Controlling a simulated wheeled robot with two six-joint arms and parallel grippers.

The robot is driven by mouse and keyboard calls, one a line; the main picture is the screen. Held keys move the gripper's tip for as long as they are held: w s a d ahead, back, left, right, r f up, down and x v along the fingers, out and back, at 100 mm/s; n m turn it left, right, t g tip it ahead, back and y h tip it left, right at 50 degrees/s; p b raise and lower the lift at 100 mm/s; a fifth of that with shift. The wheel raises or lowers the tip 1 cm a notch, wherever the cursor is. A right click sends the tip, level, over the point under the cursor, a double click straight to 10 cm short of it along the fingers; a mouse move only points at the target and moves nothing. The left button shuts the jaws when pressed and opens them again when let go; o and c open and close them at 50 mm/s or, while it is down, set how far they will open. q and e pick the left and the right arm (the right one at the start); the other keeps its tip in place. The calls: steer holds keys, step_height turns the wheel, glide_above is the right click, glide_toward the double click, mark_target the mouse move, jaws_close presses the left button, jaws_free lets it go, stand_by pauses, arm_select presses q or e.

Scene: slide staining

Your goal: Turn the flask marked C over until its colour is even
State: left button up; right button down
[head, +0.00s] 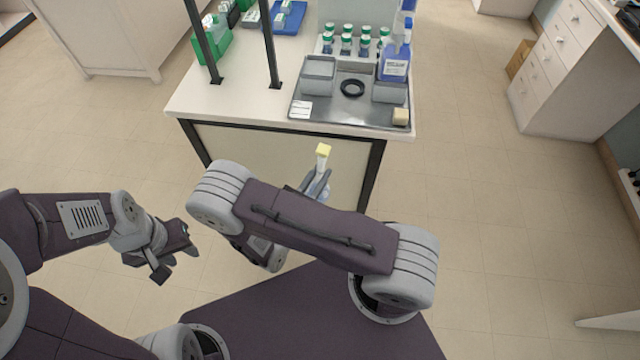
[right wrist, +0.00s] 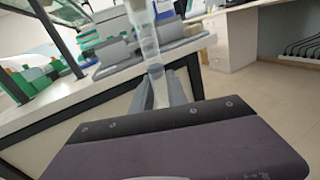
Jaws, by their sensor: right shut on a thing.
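A small clear flask (head: 321,163) with a pale yellow cap stands up from my right gripper (head: 317,184) in the head view, in front of the bench. My right gripper is shut on it. In the right wrist view the flask (right wrist: 152,52) is clear, with pale, see-through contents, close to upright; its top is cut off by the frame. No letter mark is readable, and I cannot tell whether its colour is even. My left gripper (head: 174,252) is open and empty at the left, over the floor.
Floor in front is clear.

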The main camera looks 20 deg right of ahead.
steer(key=shift+n, duration=0.5)
